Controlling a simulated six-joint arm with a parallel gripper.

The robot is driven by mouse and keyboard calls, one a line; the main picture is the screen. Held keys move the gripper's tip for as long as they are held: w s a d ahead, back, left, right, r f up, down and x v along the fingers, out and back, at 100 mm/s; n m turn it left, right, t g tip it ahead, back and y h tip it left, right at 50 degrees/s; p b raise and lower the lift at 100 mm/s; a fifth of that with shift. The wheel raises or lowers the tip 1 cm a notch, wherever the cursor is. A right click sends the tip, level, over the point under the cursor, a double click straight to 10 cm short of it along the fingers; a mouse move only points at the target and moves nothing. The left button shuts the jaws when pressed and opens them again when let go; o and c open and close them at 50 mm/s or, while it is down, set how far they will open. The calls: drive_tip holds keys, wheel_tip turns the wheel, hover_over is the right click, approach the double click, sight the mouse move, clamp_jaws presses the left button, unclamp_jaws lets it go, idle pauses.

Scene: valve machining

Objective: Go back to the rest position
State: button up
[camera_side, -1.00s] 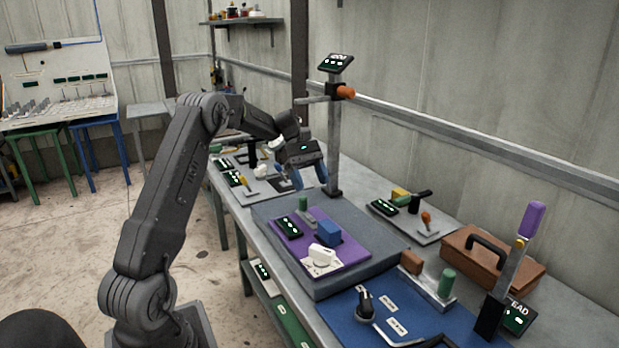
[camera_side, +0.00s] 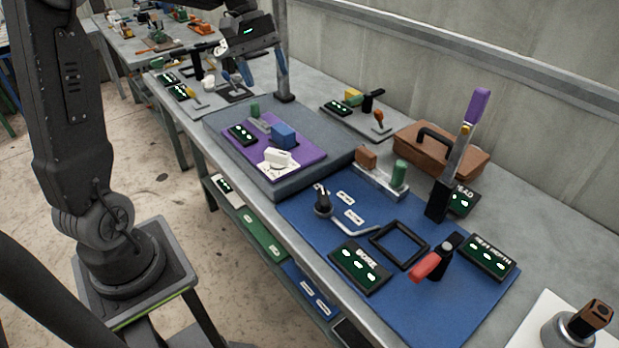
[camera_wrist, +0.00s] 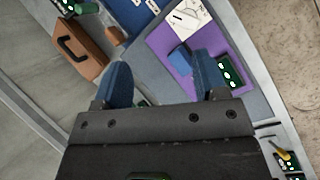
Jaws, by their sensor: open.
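My gripper (camera_side: 262,74) has two blue fingers spread apart with nothing between them. In the side view it hangs at the back of the bench, above the surface behind the grey slab. In the wrist view the open fingers of my gripper (camera_wrist: 161,62) point toward the slab and its purple plate (camera_wrist: 172,42). The purple plate (camera_side: 266,167) carries a blue block (camera_side: 284,135), a white part (camera_side: 278,158) and a green cylinder. The gripper is apart from all of these.
A grey post (camera_side: 282,60) stands close beside the gripper. A blue mat (camera_side: 330,232) with a black square frame (camera_side: 399,245) and a red-handled lever (camera_side: 430,266) lies toward the front. A brown case (camera_side: 440,152) sits by the wall. The slab's right part is bare.

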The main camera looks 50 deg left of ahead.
drive_tip(key=s+d+f+m+t+y, duration=0.2)
drive_tip(key=s+d+m+t+y, duration=0.3)
drive_tip(key=s+d+m, duration=0.6)
drive_tip(key=s+d, duration=0.3)
drive_tip(key=s, duration=0.3)
drive_tip(key=shift+y, duration=0.3)
drive_tip(key=shift+w, duration=0.1)
drive_tip(key=shift+c, duration=0.3)
